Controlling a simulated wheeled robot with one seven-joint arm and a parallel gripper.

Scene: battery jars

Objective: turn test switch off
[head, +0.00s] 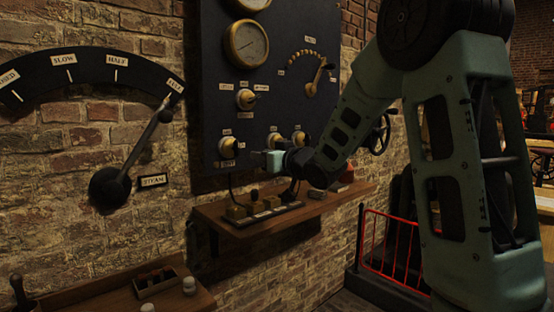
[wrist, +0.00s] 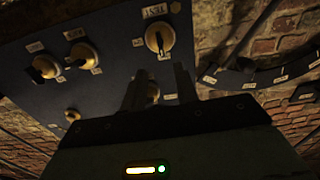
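The test switch is a round brass knob with a dark lever, labelled TEST, near the top of the wrist view (wrist: 160,39). It appears to be the brass knob at the lower left of the dark panel in the head view (head: 228,147). In the wrist view the two dark fingers of my gripper (wrist: 159,88) stand apart with nothing held, below the switch in the picture. In the head view my gripper (head: 264,157) is in front of the panel's lower edge, right of the switch. I cannot tell whether it touches anything.
The dark panel (head: 215,60) carries gauges and several more brass knobs. A wooden shelf (head: 240,228) with small fittings is below it. The steam lever (head: 135,155) is on the brick wall at left. A red railing (head: 390,240) is at lower right.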

